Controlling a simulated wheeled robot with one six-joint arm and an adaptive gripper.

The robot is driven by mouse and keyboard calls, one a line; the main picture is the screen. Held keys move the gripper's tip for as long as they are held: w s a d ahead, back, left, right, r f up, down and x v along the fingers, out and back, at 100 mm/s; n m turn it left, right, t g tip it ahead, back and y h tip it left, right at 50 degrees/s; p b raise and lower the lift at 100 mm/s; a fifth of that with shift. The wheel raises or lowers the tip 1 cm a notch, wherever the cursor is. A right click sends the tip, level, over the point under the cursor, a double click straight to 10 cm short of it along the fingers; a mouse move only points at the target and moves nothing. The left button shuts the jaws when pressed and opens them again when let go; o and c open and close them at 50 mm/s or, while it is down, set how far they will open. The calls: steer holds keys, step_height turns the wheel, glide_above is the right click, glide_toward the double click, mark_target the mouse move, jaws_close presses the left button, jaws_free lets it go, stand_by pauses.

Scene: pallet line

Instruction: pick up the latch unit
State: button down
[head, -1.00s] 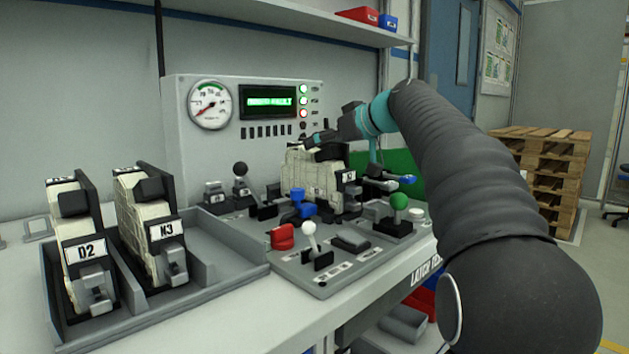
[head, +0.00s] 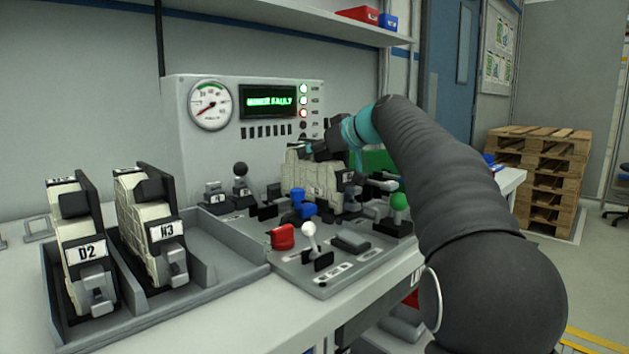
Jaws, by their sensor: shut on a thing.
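A latch unit (head: 308,178), a cream ribbed block with a dark back and a partly hidden label, stands upright at the back of the grey control board. My gripper (head: 312,150) is at its top and shut on its dark upper part; the fingers are small and partly hidden. Two similar units, labelled D2 (head: 80,240) and what looks like N3 (head: 150,225), stand in a grey tray (head: 225,262) at the left. I cannot tell whether the held unit is clear of the board.
The control board (head: 275,258) has a red knob (head: 282,236), a white-knobbed lever (head: 309,230), blue knobs and a green-knobbed lever (head: 399,202) close to the held unit. A panel with a gauge (head: 210,105) stands behind. Pallets (head: 545,180) are stacked at the right.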

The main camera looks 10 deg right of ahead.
steer(key=shift+r, duration=0.2)
step_height(320, 180, up, 10)
steer(key=p, duration=0.3)
steer(key=shift+f, duration=0.1)
steer(key=shift+p, duration=0.3)
